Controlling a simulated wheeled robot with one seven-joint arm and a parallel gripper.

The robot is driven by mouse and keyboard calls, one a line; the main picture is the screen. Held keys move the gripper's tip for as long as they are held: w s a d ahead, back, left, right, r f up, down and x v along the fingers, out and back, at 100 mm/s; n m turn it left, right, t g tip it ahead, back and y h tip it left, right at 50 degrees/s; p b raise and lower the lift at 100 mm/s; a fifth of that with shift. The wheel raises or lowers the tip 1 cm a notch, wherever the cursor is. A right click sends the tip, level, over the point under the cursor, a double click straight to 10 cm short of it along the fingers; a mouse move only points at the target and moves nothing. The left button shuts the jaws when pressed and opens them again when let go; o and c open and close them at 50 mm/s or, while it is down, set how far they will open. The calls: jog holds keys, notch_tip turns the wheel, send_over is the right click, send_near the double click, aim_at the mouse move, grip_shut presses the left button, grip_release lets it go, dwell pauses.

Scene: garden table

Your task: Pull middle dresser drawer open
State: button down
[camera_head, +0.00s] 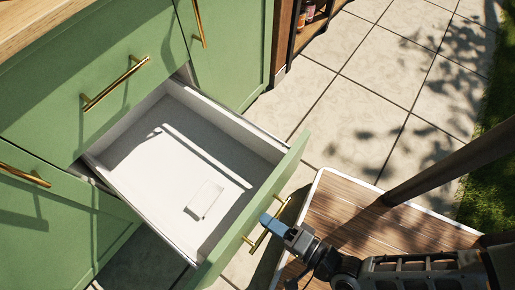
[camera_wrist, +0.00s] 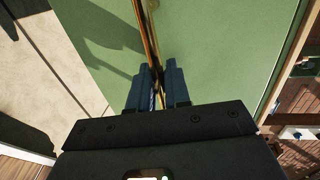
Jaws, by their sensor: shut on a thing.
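The green dresser (camera_head: 45,110) stands at the left in the head view. Its middle drawer (camera_head: 232,122) is pulled well out and shows a white inside. A small white flat object (camera_head: 203,200) lies in it. The drawer's brass bar handle (camera_head: 252,241) is on the green front (camera_head: 290,172). In the wrist view the blue fingers (camera_wrist: 158,84) close around the brass bar (camera_wrist: 151,40), against the green drawer front (camera_wrist: 215,50). Part of the handle is hidden by the fingers.
Another drawer with a brass handle (camera_head: 115,83) is closed above the open one. A wooden table top (camera_head: 345,222) with a white rim and a dark post (camera_head: 440,172) stand at the right. Pale paving (camera_head: 350,100) is clear beyond.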

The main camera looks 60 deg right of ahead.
jog(key=shift+s+a, duration=0.1)
jog(key=shift+s, duration=0.5)
jog(key=c, duration=1.3)
grip_release()
jog(key=shift+c, duration=0.2)
jog(key=v, duration=0.7)
jog(key=shift+s+p, duration=0.35)
jog(key=shift+a+r, duration=0.1)
